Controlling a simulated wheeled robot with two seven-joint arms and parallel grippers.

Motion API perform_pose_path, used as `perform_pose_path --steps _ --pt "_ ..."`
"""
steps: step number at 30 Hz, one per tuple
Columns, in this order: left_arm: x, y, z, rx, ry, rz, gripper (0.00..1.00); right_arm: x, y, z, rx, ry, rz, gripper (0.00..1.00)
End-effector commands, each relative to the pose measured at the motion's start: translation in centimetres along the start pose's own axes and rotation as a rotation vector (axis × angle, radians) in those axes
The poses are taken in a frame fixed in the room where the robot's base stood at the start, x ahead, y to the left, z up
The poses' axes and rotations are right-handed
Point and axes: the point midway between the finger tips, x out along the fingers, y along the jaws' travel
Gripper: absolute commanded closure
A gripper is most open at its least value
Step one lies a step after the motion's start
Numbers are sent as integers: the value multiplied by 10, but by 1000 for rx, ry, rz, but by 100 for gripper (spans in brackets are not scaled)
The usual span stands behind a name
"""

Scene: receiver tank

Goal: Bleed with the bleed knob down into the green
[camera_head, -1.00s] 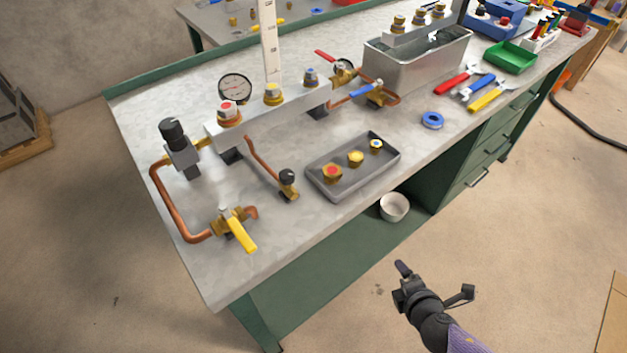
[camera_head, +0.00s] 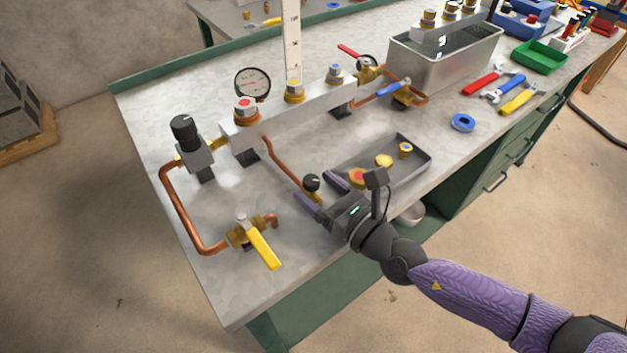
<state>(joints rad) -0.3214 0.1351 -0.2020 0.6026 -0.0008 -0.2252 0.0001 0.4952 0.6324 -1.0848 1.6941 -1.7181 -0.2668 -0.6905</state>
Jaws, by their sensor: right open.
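The bleed knob (camera_head: 312,182) is a small black knob on a brass fitting at the end of a thin copper tube, in front of the manifold (camera_head: 290,115). My right gripper (camera_head: 315,187) is open, with one finger to each side of the knob in the picture. Whether the fingers touch it I cannot tell. The fitting below the knob is partly hidden by a finger. The round gauge (camera_head: 252,84) stands behind the manifold; its needle and any green band are too small to read. My left gripper is not in view.
A grey tray (camera_head: 415,170) with brass plugs lies right beside the gripper, partly hidden by it. A yellow-handled valve (camera_head: 262,248) is to the left, near the front edge. A black-knobbed regulator (camera_head: 190,140) and a metal tank (camera_head: 445,65) stand further back.

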Motion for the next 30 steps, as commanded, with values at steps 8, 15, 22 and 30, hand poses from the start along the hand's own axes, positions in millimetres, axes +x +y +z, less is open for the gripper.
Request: perform_pose_path --steps 8,15,22,30 --pt "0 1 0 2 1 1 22 14 0 -1 2 1 -1 23" --pt "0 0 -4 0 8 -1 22 14 0 -1 2 1 -1 46" --pt "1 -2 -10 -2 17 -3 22 14 0 -1 3 1 -1 95" --pt "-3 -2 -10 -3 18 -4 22 14 0 1 4 0 -13 100"
